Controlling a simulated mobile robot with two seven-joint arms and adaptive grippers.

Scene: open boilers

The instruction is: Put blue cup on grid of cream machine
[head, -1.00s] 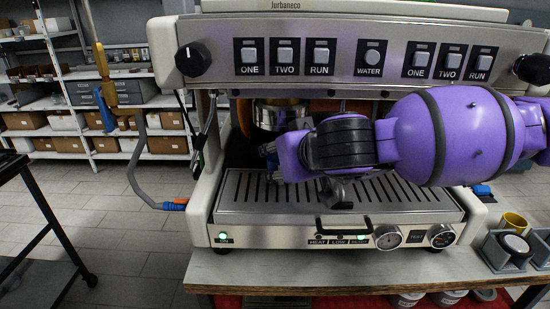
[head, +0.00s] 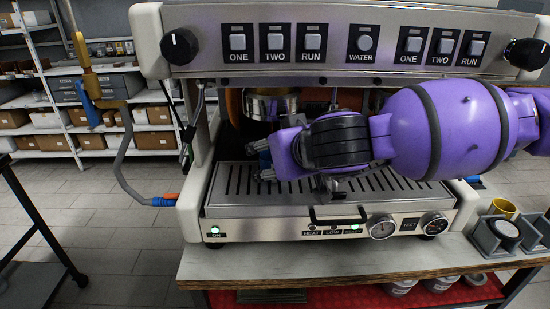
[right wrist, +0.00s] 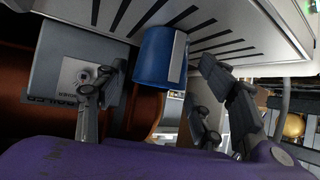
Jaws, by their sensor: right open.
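The cream machine (head: 170,110) stands on a table, with its slotted metal grid (head: 225,185) at the front. My right gripper (head: 262,160) is low over the grid's left half, below the brewing head. In the right wrist view the blue cup (right wrist: 158,58) stands against the grid (right wrist: 215,25), which appears at the top of that picture. My right gripper's fingers (right wrist: 158,76) are apart on either side of the cup, with visible gaps. My left gripper is out of view.
A hose with a brass handle (head: 85,60) hangs at the left. A dark cart (head: 40,240) stands at lower left; the floor between is clear.

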